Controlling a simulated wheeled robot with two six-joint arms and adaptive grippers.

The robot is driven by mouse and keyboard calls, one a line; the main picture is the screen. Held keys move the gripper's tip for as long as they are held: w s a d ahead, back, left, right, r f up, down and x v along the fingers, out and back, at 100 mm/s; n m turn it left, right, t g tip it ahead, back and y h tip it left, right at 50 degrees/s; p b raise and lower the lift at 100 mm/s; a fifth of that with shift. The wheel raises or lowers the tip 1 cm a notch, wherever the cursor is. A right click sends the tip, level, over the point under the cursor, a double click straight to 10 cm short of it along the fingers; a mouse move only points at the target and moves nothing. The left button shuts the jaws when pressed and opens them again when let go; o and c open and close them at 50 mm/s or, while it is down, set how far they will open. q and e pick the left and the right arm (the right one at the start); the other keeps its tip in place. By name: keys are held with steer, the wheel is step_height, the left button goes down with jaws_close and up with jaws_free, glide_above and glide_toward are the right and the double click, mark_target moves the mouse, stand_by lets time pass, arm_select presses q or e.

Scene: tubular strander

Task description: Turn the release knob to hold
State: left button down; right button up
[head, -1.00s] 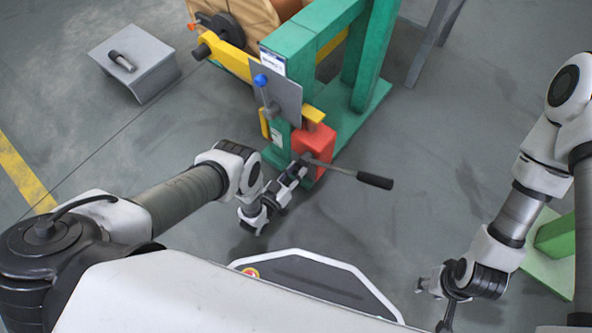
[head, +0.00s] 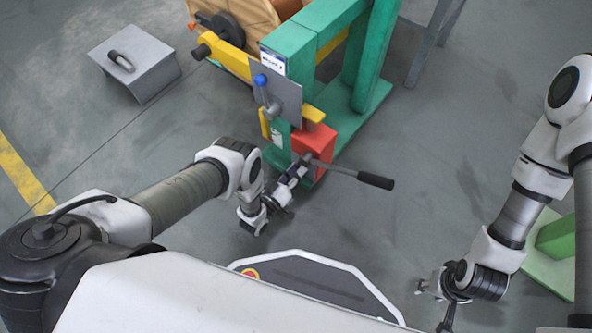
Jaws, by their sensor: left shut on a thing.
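A red box (head: 318,142) with a long grey lever ending in a black grip (head: 376,181) sits low on the green frame. My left gripper (head: 304,160) reaches the near face of the red box beside the lever's root. Its fingers are shut on a small part there, which I take to be the release knob; the fingers cover it, so its setting cannot be read. My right gripper (head: 422,287) hangs low at the right, away from the machine, and its fingers are too small to read.
The green frame (head: 288,52) carries a grey plate with a blue-knobbed lever (head: 261,81) and yellow parts above the red box. A grey stand (head: 150,75) holds a small cylinder at the upper left.

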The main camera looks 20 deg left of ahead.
arm_select(q)
steer(key=c, duration=0.9)
jaws_free()
steer(key=shift+o, duration=0.2)
steer(key=v, duration=1.2)
steer(key=shift+w, duration=0.1)
